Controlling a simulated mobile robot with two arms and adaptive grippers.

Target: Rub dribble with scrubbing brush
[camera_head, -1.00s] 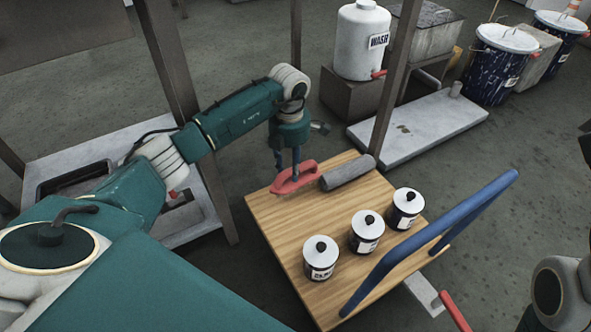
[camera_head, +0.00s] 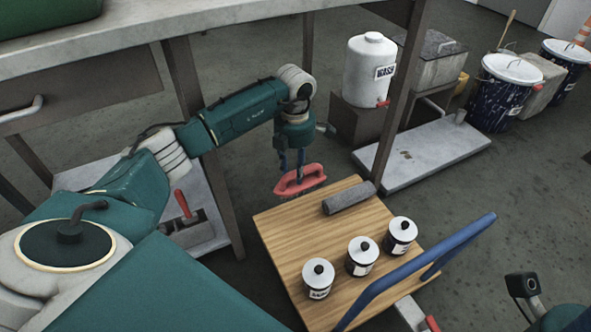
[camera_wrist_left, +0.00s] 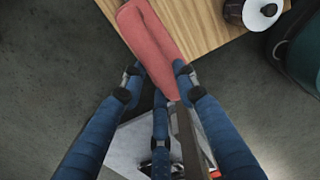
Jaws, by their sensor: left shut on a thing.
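My left gripper (camera_head: 291,166) is shut on the red scrubbing brush (camera_head: 301,181). It holds the brush by its handle, near the far left edge of the wooden cart top (camera_head: 285,243), seemingly above it. In the left wrist view the blue fingers of the left gripper (camera_wrist_left: 157,78) close around the pinkish-red brush (camera_wrist_left: 148,38), with the cart top beyond. The brush's bristles are mostly hidden. I cannot make out a dribble in either view. My right gripper is not in view.
A long workbench (camera_head: 250,32) with posts runs behind my left arm. A white WASH container (camera_head: 369,72) and blue drums (camera_head: 505,92) stand farther back.

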